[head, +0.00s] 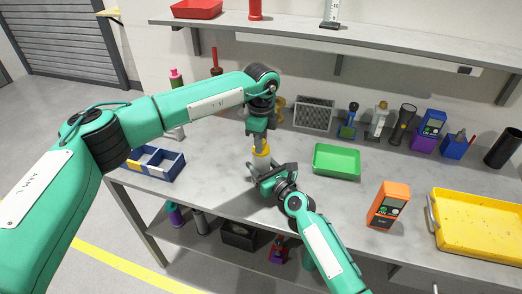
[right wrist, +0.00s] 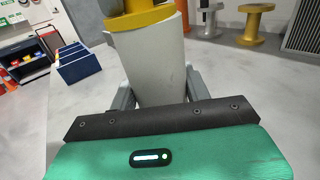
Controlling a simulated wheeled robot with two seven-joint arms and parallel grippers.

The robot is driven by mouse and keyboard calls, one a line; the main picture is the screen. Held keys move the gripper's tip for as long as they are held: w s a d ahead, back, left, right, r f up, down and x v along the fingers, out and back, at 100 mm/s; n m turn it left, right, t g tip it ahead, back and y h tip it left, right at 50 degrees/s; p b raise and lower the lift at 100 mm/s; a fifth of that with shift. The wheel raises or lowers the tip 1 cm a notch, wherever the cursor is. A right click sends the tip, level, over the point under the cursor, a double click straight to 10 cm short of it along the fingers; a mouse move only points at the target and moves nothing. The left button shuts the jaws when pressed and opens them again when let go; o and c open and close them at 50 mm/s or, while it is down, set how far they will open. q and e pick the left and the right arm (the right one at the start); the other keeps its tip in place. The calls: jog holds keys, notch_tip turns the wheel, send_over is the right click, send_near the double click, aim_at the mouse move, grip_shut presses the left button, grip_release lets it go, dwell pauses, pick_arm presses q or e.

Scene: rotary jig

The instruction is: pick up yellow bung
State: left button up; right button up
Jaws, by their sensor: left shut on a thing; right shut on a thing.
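The yellow bung (head: 262,150) sits at the top of a light grey tapered vessel near the middle of the bench. It also shows in the right wrist view (right wrist: 145,20), at the vessel's mouth; I cannot tell how deep it sits. My left gripper (head: 260,139) comes down from above and is shut on the bung; its fingertips are small in the head view. My right gripper (head: 260,178) is shut on the grey vessel (right wrist: 152,68) from the front, with one finger on each side. The vessel's base is hidden behind the right gripper.
A blue divided tray (head: 172,168) lies to the left and a green tray (head: 337,174) to the right. An orange meter (head: 389,204) and a yellow tray (head: 480,250) stand farther right. Gold spools (right wrist: 255,22) and a grey mesh-faced box (head: 314,116) are behind.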

pick_arm(q)
notch_tip(320, 180, up, 10)
jog(key=shift+r, duration=0.1)
pick_arm(e)
jog(key=o, duration=1.2)
jog(key=shift+c, duration=0.2)
jog(key=shift+s, duration=0.1)
